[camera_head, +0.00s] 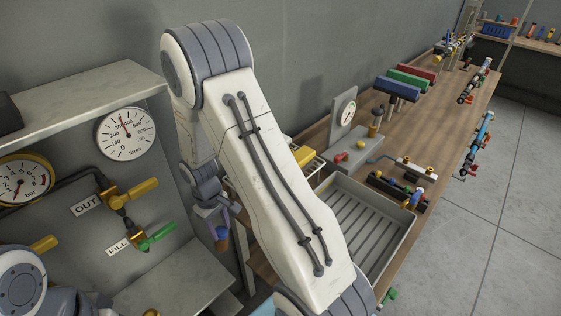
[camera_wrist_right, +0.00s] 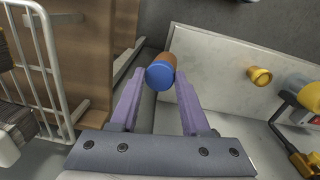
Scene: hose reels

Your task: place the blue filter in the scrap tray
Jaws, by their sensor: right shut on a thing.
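My right gripper (camera_head: 218,218) hangs beside the bench end, left of my white arm in the head view. In the right wrist view its two purple fingers (camera_wrist_right: 158,92) are shut on the blue filter (camera_wrist_right: 160,76), which has a blue end and an orange-brown body. The filter also shows small at the fingertips in the head view (camera_head: 221,242). A grey tray with a ribbed floor (camera_head: 358,222) lies on the wooden bench, right of my arm and partly hidden by it; no label is visible. My left gripper is out of view.
A grey panel with gauges (camera_head: 126,134), a yellow valve (camera_head: 135,190) and a green valve (camera_head: 157,237) stands left of the gripper. A white wire rack (camera_wrist_right: 52,60) shows in the wrist view.

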